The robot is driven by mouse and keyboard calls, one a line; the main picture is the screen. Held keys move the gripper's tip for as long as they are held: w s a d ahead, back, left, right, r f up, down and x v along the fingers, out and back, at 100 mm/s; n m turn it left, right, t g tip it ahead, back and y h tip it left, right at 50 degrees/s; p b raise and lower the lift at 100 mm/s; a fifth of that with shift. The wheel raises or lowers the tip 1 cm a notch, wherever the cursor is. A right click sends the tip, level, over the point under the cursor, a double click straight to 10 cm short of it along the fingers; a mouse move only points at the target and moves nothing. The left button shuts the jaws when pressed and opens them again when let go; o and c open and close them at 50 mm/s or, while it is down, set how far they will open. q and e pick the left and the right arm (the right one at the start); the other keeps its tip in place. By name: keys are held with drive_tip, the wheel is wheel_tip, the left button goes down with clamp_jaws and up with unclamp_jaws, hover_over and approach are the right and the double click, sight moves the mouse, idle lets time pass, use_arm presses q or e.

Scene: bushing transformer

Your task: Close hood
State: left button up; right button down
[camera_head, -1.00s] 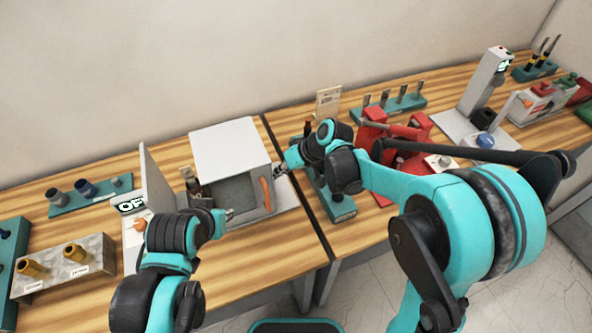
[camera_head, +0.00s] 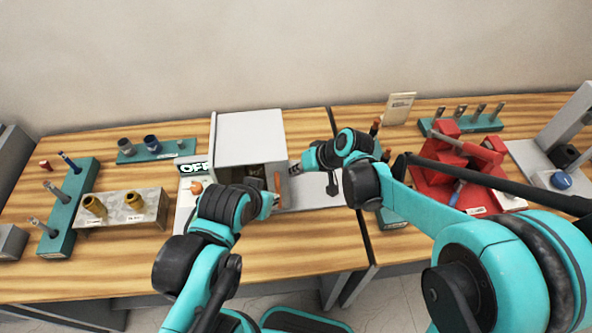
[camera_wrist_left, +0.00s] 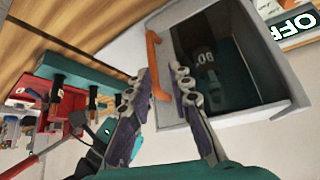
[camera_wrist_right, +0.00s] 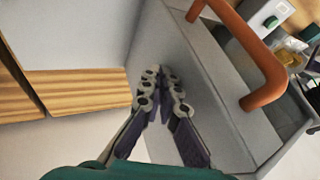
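The hood is a light grey box (camera_head: 252,128) on the bench, with its dark interior showing at the front. An orange handle (camera_head: 278,183) is at its front right; it also shows in the left wrist view (camera_wrist_left: 156,68) and, large, in the right wrist view (camera_wrist_right: 255,50). My left gripper (camera_head: 276,197) is in front of the hood; in its wrist view the fingers (camera_wrist_left: 162,72) are apart and empty, close to the handle. My right gripper (camera_head: 293,168) is at the hood's right side; its fingers (camera_wrist_right: 160,72) are together beside a grey panel. Contact is unclear.
An OFF sign (camera_head: 194,168) is left of the hood. Further left are a teal stand (camera_head: 70,205), a grey block with yellow parts (camera_head: 122,210) and a teal tray (camera_head: 155,152). A red fixture (camera_head: 450,165) stands on the right bench. Bare wood shows in front.

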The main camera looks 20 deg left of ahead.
drive_tip(key=shift+a, duration=0.1)
drive_tip(key=v, duration=1.2)
